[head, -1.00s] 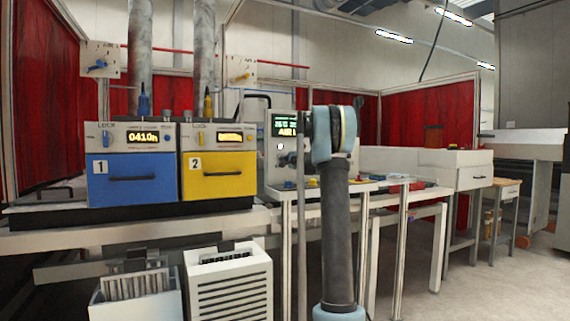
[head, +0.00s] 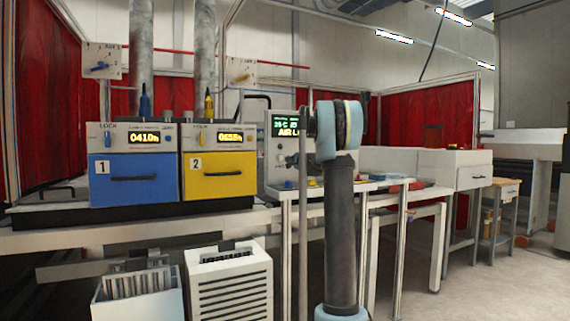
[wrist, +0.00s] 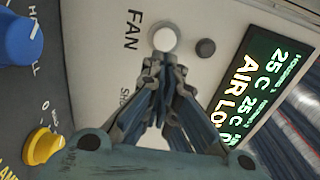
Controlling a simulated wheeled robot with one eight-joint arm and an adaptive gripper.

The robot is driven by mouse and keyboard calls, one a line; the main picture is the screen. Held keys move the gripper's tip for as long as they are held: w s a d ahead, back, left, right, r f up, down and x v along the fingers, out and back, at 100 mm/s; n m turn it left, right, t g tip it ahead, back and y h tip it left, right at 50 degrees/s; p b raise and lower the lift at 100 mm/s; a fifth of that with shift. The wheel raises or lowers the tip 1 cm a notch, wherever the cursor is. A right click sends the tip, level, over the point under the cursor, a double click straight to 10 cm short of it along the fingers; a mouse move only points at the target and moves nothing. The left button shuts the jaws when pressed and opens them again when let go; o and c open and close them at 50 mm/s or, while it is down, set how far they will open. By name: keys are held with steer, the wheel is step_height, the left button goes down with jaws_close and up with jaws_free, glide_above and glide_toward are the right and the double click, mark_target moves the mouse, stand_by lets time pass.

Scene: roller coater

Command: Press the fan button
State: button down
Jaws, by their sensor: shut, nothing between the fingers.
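The fan button is a round white knob (wrist: 164,38) beside the printed word FAN on a pale control panel (wrist: 105,70) in the wrist view. My gripper (wrist: 163,62) is shut and empty, its fingertips pointing at the button and just below it in the picture. I cannot tell whether the tips touch it. A small dark button (wrist: 205,47) sits right of the fan button. In the head view the control panel (head: 272,176) is partly hidden behind my arm, and my fingertips are not visible there.
A green-lit display (wrist: 255,95) is at the right in the wrist view. A blue knob (wrist: 20,38) and yellow knob (wrist: 42,146) are at the left. In the head view, blue (head: 133,180) and yellow (head: 218,178) drawer units stand left of the panel.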

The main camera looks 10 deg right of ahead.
steer(key=v, duration=0.8)
steer(key=shift+a, duration=0.35)
steer(key=shift+s, duration=0.1)
steer(key=s+a+f+n+g+y, duration=0.1)
steer(key=s+a+f+n+g, duration=0.3)
steer(key=s, duration=0.6)
steer(key=s+a+f+n+g, duration=0.1)
steer(key=s+a+f+n, duration=0.2)
steer(key=s+a+f, duration=0.45)
steer(key=s+a+f+n+g+y, duration=0.1)
steer(key=s+a+f+n+g, duration=0.15)
steer(key=s, duration=0.95)
steer(key=s+d+f+n+g+h, duration=0.1)
steer(key=s+d+f+g+h, duration=0.1)
steer(key=s+f, duration=0.6)
steer(key=s+d+f+n+g+h, duration=0.2)
steer(key=s+d+f+g+h, duration=0.1)
steer(key=s+f, duration=0.6)
steer(key=s+d+f+n+g+h, duration=0.2)
steer(key=s+d+f, duration=0.2)
steer(key=s+f, duration=0.5)
steer(key=s, duration=0.6)
steer(key=shift+s+d+f+h, duration=0.2)
steer(key=shift+s+f+h, duration=0.05)
steer(key=shift+s+h, duration=0.05)
steer(key=shift+g, duration=0.25)
